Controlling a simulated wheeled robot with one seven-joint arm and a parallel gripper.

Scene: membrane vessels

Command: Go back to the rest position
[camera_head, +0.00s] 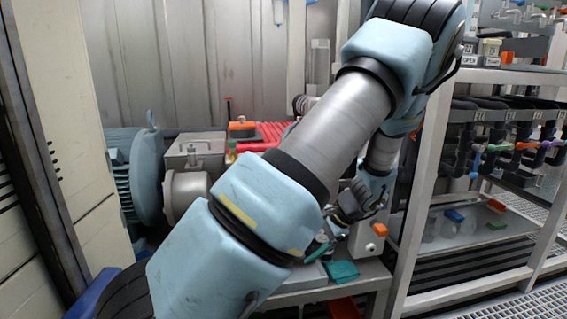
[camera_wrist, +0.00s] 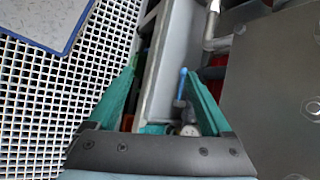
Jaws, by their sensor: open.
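My gripper (camera_wrist: 161,73) shows in the wrist view with its two teal fingers spread wide apart. Nothing is held between them. Behind the gap are a grey metal rail (camera_wrist: 167,75) and a blue-handled part (camera_wrist: 182,85) near the right finger. In the head view my arm crosses the middle of the picture and bends down at the right, with its wrist low near the bench. Two teal pieces show there beside the wrist; I cannot tell whether both are my fingers.
A blue motor (camera_head: 137,175) and a pump housing stand left of my arm. A white-framed rack (camera_head: 425,190) with black pipes and coloured valves is close on the right. The wrist view shows floor grating (camera_wrist: 45,110) at left and a bolted grey plate (camera_wrist: 275,90) at right.

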